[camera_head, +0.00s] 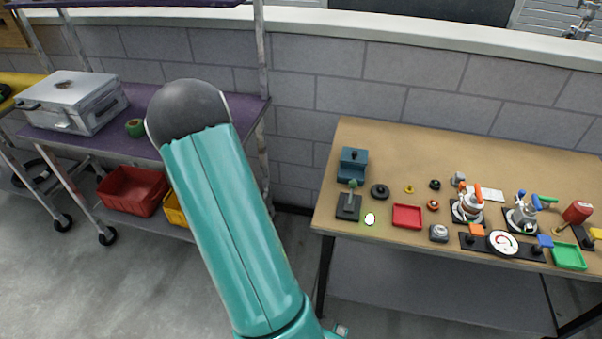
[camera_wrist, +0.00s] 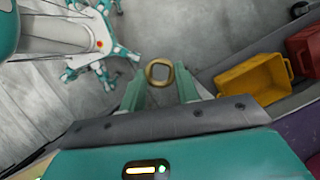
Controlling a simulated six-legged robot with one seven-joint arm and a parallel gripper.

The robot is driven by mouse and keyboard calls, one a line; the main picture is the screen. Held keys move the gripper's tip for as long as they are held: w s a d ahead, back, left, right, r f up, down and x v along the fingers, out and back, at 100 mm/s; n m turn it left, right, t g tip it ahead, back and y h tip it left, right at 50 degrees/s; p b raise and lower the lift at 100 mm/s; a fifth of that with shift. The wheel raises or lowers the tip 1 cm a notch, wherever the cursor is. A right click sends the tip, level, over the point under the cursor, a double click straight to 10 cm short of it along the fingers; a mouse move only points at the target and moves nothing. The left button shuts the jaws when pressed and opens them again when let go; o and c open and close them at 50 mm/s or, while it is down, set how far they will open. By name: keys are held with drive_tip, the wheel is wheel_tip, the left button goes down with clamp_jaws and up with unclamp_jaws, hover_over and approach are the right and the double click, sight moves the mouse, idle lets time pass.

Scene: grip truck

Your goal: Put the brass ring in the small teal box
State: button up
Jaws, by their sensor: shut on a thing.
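The brass ring (camera_wrist: 150,74) is between the fingertips of my gripper (camera_wrist: 160,80) in the wrist view, held above the grey floor. The gripper is shut on it, and the ring's open middle faces the camera. A small teal box (camera_head: 354,155) stands at the left end of the wooden table in the head view, well apart from the ring. Its inside is hard to make out. My gripper and the ring do not show in the head view, where my teal arm fills the middle.
The wooden table (camera_head: 385,143) also carries a joystick block (camera_head: 347,207), a black round piece (camera_head: 380,191), a red tray (camera_head: 407,216), a green tray (camera_head: 569,257) and several small parts. A shelf cart with a metal case (camera_head: 75,98) stands left. Yellow (camera_wrist: 245,84) and red bins are right in the wrist view.

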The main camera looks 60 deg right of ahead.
drive_tip(key=s+d+r+m+t+h, duration=0.3)
drive_tip(key=s+d+r+m+t, duration=0.15)
drive_tip(key=s+d+m, duration=1)
drive_tip(key=s+d+r+m+g+h, duration=0.1)
drive_tip(key=s+d+r+m+h, duration=0.15)
drive_tip(key=s+m, duration=0.65)
drive_tip(key=s+d+r+m+g+h, duration=0.1)
drive_tip(key=s+d+r+m+h, duration=0.2)
drive_tip(key=s, duration=1.1)
drive_tip(key=m, duration=0.1)
approach(351, 175)
drive_tip(key=shift+w+d+f+g, duration=0.25)
drive_tip(key=shift+w+d+f, duration=0.3)
drive_tip(key=shift+w+f, duration=0.15)
drive_tip(key=shift+w+d+f, duration=0.2)
drive_tip(key=shift+d+f, duration=0.1)
drive_tip(key=shift+f, duration=0.1)
wheel_tip(351, 175, down, 3)
drive_tip(key=shift+d+f, duration=0.1)
drive_tip(key=shift+d, duration=0.05)
drive_tip(key=shift+f, duration=0.15)
